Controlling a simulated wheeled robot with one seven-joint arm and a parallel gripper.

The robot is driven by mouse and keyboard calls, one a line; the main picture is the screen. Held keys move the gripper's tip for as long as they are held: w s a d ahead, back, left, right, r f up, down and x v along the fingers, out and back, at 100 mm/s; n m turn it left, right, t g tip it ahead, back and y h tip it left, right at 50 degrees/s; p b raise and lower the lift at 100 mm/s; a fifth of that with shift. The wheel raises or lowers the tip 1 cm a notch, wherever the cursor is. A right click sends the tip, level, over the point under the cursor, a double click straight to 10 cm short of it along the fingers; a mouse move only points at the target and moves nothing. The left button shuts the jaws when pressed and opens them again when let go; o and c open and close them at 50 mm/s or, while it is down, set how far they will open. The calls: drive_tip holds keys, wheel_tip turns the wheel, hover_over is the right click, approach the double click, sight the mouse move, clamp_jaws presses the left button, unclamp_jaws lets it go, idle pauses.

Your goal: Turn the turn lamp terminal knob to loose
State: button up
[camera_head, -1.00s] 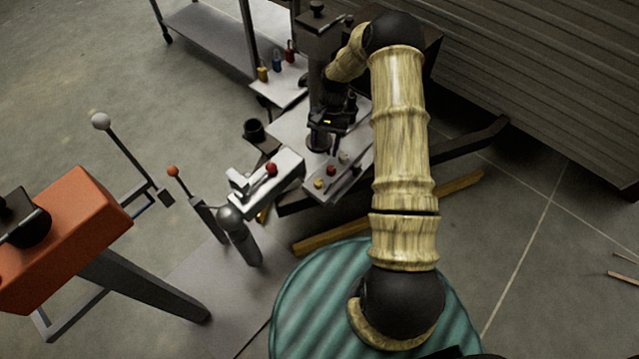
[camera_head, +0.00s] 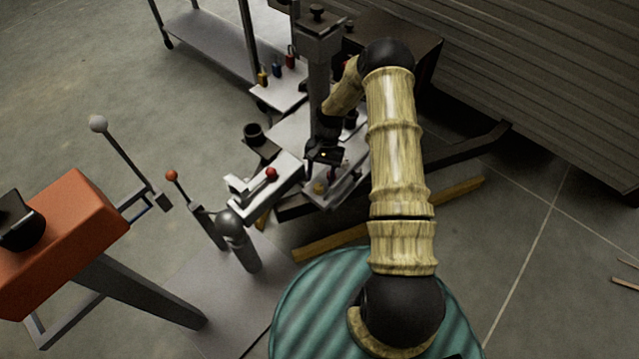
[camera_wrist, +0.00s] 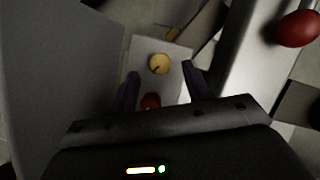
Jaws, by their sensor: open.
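A small pale terminal block (camera_wrist: 173,52) carries a round yellow knob (camera_wrist: 159,64) with a dark mark on its top and a red knob (camera_wrist: 150,101) nearer my gripper. Nothing readable shows which knob is the turn lamp terminal. In the head view the yellow knob (camera_head: 319,188) shows just in front of my gripper (camera_head: 325,164). In the wrist view my gripper (camera_wrist: 162,84) is open and empty, its dark fingers at either side of the block. The red knob lies between the fingers, partly hidden by the gripper body. Contact cannot be told.
A larger red ball knob (camera_wrist: 298,29) sits on the white coupler (camera_head: 262,187) beside the block. A grey upright post (camera_head: 319,75) stands close behind my gripper. An orange box (camera_head: 62,235) and levers stand at the left. Padlocks (camera_head: 276,70) hang behind.

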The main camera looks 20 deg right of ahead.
sight(319, 186)
drive_tip(key=shift+x, duration=1.5)
drive_tip(key=c, duration=1)
